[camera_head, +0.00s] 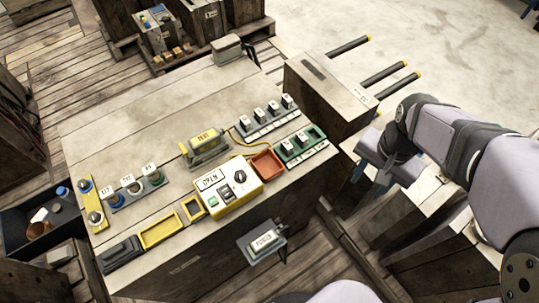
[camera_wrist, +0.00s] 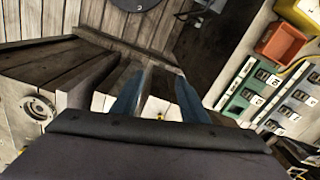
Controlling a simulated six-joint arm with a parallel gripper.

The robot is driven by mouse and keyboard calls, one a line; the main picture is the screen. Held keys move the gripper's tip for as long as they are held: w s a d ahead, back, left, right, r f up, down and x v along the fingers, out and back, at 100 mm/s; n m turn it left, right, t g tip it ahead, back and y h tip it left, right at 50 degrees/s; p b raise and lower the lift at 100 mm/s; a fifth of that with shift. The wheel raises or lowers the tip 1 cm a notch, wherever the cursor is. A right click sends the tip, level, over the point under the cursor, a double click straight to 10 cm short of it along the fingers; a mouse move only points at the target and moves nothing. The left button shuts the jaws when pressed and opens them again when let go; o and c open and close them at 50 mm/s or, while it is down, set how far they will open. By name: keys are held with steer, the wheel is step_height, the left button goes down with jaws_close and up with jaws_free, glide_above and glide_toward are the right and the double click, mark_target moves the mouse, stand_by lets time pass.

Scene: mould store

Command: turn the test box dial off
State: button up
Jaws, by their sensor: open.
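The test box (camera_head: 240,197) is a yellow box with a white face on the wooden bench, left of my arm in the head view. Its black dial (camera_head: 239,176) is at the upper right of the face, near a dark switch and a green button. The dial's setting is too small to read. A yellow-edged corner of what looks like the test box (camera_wrist: 303,12) shows at the top right of the wrist view, without the dial. My gripper (camera_head: 370,175) is open and empty, right of the bench and well apart from the box. Its two bluish fingers (camera_wrist: 160,98) show in the wrist view.
An orange-red tray (camera_head: 267,163) and a green switch strip (camera_head: 301,147) lie between box and gripper. Dark rods with yellow tips (camera_head: 384,72) stick out behind my gripper. Bare bench top (camera_head: 130,120) lies at the left.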

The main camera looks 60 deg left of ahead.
steer(key=s+a+r+n+p, duration=0.1)
steer(key=s+a+r+p, duration=0.3)
steer(key=s+a, duration=0.85)
steer(key=r+n+p, duration=0.1)
steer(key=r+p, duration=0.1)
glide_above(240, 174)
steer(key=shift+w+d+f, duration=0.15)
steer(key=shift+f, duration=0.05)
steer(key=shift+f+p, duration=0.6)
steer(key=shift+f, duration=3.1)
steer(key=shift+c, duration=0.6)
jaws_close()
